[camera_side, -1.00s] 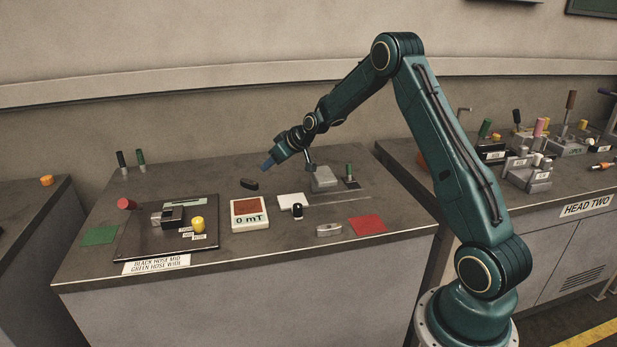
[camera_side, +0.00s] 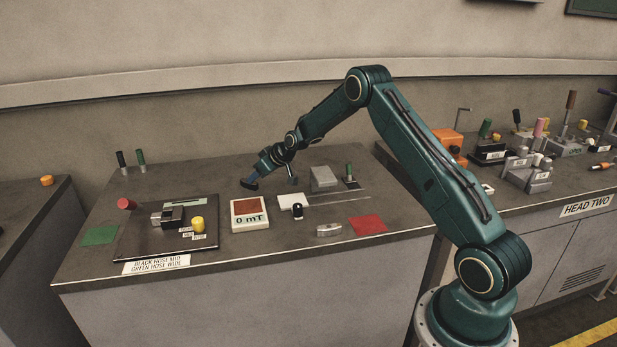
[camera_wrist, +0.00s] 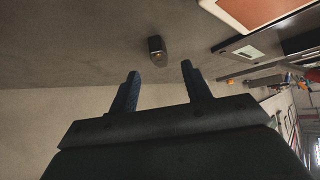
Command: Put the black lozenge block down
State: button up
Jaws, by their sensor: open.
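The black lozenge block (camera_wrist: 157,46) lies on the grey bench top in the wrist view, a little beyond my open fingertips and between their lines. In the side view the block (camera_side: 248,186) is small and dark, partly covered by my fingers. My gripper (camera_side: 252,179) is low over it, pointing down and left. In the wrist view my gripper (camera_wrist: 158,72) has its two blue fingers wide apart with nothing between them. Whether a finger touches the block cannot be told.
A "0 mT" meter (camera_side: 250,224) stands in front of the block. A fixture plate (camera_side: 140,247) with a red knob and yellow cylinder is to the left. A grey block (camera_side: 323,178), green square (camera_side: 99,235) and red square (camera_side: 368,224) are on the bench. Bare bench surrounds the block.

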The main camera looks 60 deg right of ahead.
jog(key=shift+x, duration=2.6)
jog(key=shift+r, duration=0.1)
grip_shut()
jog(key=shift+r, duration=0.2)
notch_tip(320, 180, up, 20)
jog(key=shift+f, duration=0.15)
